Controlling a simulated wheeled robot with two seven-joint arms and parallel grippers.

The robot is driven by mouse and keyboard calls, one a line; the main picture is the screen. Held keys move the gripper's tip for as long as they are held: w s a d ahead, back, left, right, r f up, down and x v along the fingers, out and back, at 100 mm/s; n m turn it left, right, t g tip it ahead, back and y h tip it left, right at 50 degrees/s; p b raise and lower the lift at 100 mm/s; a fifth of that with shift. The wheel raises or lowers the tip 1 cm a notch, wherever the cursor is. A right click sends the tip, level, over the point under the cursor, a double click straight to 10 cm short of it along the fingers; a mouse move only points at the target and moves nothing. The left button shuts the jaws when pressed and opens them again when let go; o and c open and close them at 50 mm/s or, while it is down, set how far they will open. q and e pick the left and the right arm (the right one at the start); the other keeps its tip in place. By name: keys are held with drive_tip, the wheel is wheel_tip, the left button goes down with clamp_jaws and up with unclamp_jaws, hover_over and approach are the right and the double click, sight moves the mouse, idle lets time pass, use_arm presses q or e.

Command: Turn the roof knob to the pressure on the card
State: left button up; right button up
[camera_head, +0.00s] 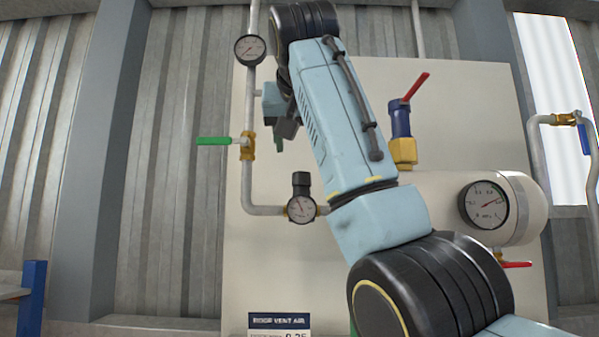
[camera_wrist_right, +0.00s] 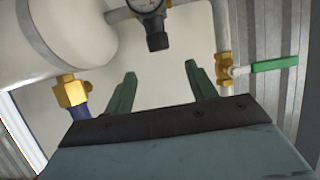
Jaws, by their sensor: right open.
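The regulator's black knob (camera_head: 301,182) sticks up above a small round gauge (camera_head: 301,208) on the lower pipe. The gauge needle points up and left; its numbers are too small to read. The card (camera_head: 280,322) at the bottom edge is cut off; its number looks like 0.25 or 0.26, not clear. My right gripper (camera_head: 284,138) is above and slightly left of the knob, apart from it. In the right wrist view, which is upside down, the open green fingers (camera_wrist_right: 160,82) stand apart with nothing between them, and the knob (camera_wrist_right: 157,40) lies beyond their tips.
A green-handled valve (camera_head: 215,141) is left of my gripper. An upper gauge (camera_head: 250,49) sits above it. A blue valve with a red handle (camera_head: 401,120) and a white tank (camera_head: 522,205) with a large gauge (camera_head: 484,205) are to the right. My right arm covers the panel's middle.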

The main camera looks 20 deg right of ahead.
sight(302, 172)
drive_tip(key=p+x, duration=0.1)
drive_tip(key=x, duration=0.3)
drive_tip(key=shift+w+d, duration=0.2)
drive_tip(key=p+x, duration=0.2)
drive_tip(key=x, duration=0.3)
drive_tip(key=shift+w+f, duration=0.15)
drive_tip(key=shift+w, duration=0.05)
drive_tip(key=shift+w+d+f, duration=0.1)
drive_tip(key=shift+w, duration=0.2)
drive_tip(key=shift+w+f, duration=0.15)
drive_tip(key=shift+w, duration=0.05)
drive_tip(key=shift+s, duration=0.1)
use_arm(q)
wheel_tip(302, 172, up, 4)
drive_tip(key=shift+f, duration=0.25)
use_arm(e)
drive_tip(key=c, duration=1)
